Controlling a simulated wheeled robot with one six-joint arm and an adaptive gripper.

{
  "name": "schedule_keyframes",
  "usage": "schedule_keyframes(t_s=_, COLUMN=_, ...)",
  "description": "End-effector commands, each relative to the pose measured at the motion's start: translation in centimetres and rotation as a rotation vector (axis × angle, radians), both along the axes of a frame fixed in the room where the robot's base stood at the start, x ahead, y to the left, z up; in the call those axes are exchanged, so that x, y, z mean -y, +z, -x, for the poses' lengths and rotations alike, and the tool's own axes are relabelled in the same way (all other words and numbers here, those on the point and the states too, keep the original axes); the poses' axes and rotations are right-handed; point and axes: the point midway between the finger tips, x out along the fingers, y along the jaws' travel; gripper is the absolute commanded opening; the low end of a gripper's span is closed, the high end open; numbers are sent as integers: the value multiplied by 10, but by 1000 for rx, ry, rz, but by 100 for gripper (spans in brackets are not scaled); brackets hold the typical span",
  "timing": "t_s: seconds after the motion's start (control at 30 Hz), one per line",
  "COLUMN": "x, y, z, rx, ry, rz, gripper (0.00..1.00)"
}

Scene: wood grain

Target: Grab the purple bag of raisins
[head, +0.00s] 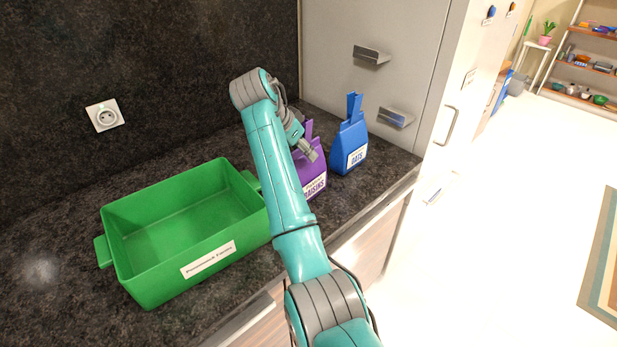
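The purple bag of raisins (315,180) stands upright on the dark countertop, right of the green bin. My arm covers its left part, and its white label reads "RAISINS" in part. My gripper (312,154) is at the bag's upper part in the picture, in front of it or close above it. I cannot tell whether it touches the bag. The fingers are small and partly hidden by the arm, so their opening is not clear.
A blue bag of oats (349,148) stands close to the right of the raisins. An empty-looking green bin (135,262) with a label sits on the left of the countertop (60,215). A tall grey cabinet (390,40) with handles borders the counter at the back right.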

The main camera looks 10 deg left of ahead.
Motion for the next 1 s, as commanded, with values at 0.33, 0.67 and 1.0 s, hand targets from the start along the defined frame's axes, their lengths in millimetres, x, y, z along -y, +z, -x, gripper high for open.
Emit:
schedule_keyframes(t_s=0.33, x=0, y=0, z=0, rx=-1, ry=-1, rz=1, gripper=0)
schedule_keyframes(t_s=0.67, x=0, y=6, z=0, rx=2, ry=0, rz=0, gripper=0)
schedule_keyframes(t_s=1.0, x=0, y=63, z=-1, rx=3, ry=0, rz=-1, gripper=0)
